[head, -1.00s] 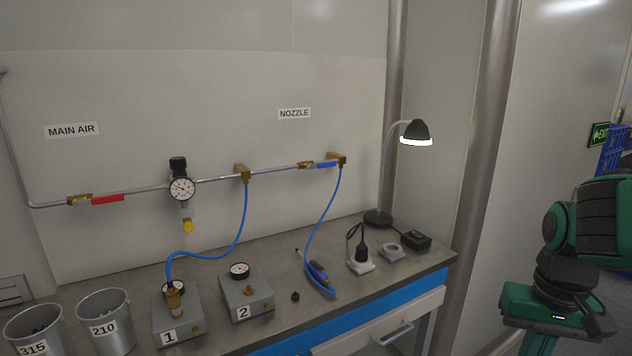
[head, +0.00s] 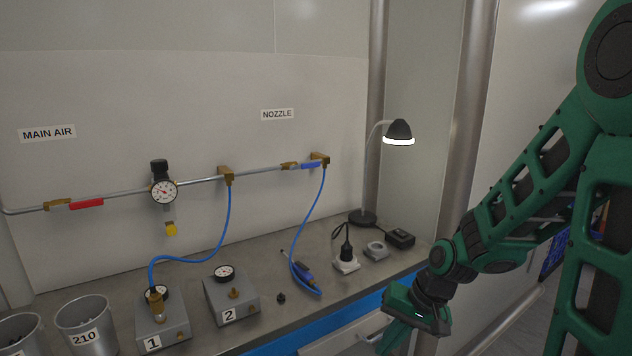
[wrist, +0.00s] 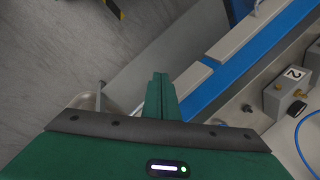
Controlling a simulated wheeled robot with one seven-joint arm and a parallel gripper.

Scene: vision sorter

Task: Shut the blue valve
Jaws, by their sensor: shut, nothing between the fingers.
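The blue valve handle (head: 311,166) is on the wall pipe at the right, under the NOZZLE sign (head: 277,114). Its brass body (head: 290,166) sits just left of the handle, and the handle lies along the pipe. My gripper (head: 388,345) is low at the right, in front of the bench's front edge, well below and apart from the valve. In the wrist view my gripper (wrist: 161,88) shows its fingers together and empty, pointing past the bench edge. The valve is not in the wrist view.
A red-handled valve (head: 86,204) is on the pipe under MAIN AIR. The bench (head: 265,258) carries boxes 1 (head: 160,325) and 2 (head: 232,300), a blue hose tool (head: 304,272), a lamp (head: 398,131) and metal cups (head: 85,322). The air before the wall is clear.

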